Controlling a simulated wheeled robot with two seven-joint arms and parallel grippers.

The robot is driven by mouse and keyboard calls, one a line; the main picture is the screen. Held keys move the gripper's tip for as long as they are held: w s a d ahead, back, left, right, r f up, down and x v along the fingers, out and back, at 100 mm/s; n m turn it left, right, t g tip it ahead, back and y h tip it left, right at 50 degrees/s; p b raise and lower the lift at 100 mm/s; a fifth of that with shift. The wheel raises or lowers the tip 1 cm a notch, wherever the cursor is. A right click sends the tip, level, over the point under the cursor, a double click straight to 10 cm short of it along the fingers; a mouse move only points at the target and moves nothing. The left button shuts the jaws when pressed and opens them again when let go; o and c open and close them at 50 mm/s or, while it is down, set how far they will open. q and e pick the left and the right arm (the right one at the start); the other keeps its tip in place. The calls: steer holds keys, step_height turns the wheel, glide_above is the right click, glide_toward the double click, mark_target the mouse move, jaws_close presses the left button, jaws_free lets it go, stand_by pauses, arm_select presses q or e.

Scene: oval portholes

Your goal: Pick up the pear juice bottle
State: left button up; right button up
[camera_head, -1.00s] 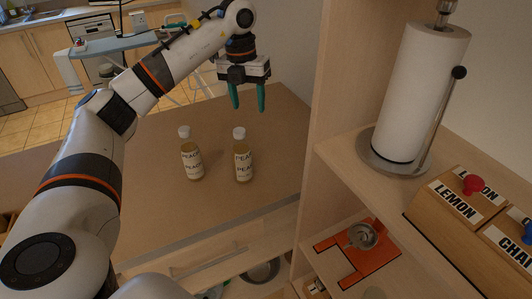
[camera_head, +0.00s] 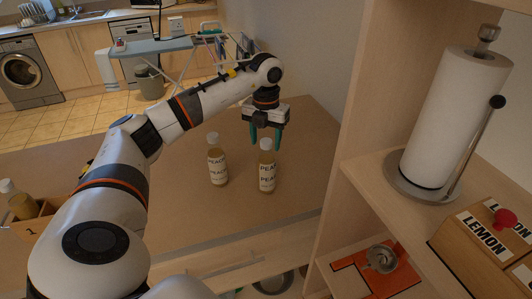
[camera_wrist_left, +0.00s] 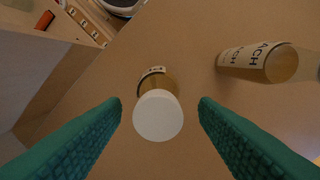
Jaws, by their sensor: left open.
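A bottle with a white cap and a label reading "PEA…" (camera_head: 267,172) stands upright on the brown counter; I take it as the pear juice. A similar bottle labelled "PEACH" (camera_head: 217,165) stands to its left. My left gripper (camera_head: 266,138) is open, pointing down above the right bottle, its green fingers near the cap. In the left wrist view the white cap (camera_wrist_left: 158,115) lies between the two open fingers (camera_wrist_left: 160,125), with nothing gripped. The peach bottle (camera_wrist_left: 250,62) shows to the right there, apart from the fingers. My right gripper is not in view.
A wooden shelf unit (camera_head: 345,130) rises right of the bottles, holding a paper towel roll (camera_head: 455,120) and a wooden box labelled LEMON (camera_head: 485,240). Another bottle (camera_head: 20,203) stands in a wooden crate at the left. The counter behind the bottles is clear.

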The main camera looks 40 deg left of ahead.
arm_select(q)
steer(key=shift+f, duration=0.8)
steer(key=shift+r, duration=0.1)
jaws_close()
steer(key=shift+w, duration=0.1)
